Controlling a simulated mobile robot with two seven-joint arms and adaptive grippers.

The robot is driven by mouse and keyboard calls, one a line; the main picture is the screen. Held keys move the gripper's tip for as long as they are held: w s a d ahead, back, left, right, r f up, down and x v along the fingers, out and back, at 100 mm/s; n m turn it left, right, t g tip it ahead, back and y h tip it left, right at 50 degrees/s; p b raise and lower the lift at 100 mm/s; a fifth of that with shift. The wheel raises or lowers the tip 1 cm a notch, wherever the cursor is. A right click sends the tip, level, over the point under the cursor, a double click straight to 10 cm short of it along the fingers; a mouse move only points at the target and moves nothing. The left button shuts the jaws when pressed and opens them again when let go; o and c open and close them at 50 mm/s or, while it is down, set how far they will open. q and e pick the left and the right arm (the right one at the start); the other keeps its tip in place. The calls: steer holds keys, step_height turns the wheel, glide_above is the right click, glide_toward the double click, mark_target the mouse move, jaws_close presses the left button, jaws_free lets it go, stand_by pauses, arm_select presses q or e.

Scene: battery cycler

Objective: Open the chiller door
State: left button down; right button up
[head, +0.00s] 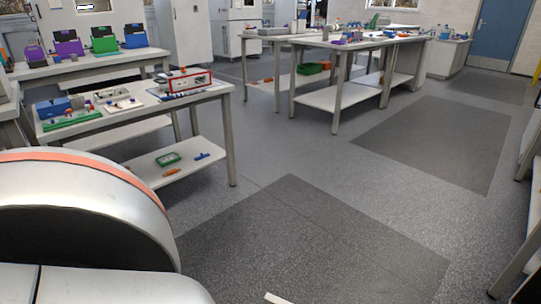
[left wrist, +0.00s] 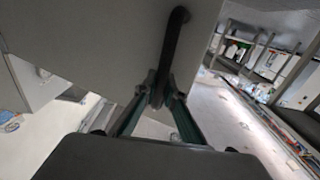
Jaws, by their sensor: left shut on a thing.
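In the left wrist view a dark bar handle (left wrist: 174,45) stands out from a flat grey panel (left wrist: 95,35), which looks like the chiller door. My left gripper (left wrist: 160,92) has its two fingers closed around the lower end of this handle. Whether the door stands ajar cannot be told from this close view. The chiller's body and inside are hidden. In the head view neither the gripped handle nor my grippers show. My right gripper is in neither view.
In the head view a workbench (head: 217,90) with a red-framed device (head: 186,82) stands at left. Longer benches (head: 330,101) stand at the back, with white cabinets (head: 184,32) behind. A blue door (head: 497,35) is far right. The middle floor (head: 300,150) is clear.

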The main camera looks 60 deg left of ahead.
arm_select(q)
steer(key=c, duration=2.1)
jaws_free()
steer(key=shift+r, duration=0.15)
step_height(320, 180, up, 10)
steer(key=shift+f, duration=0.15)
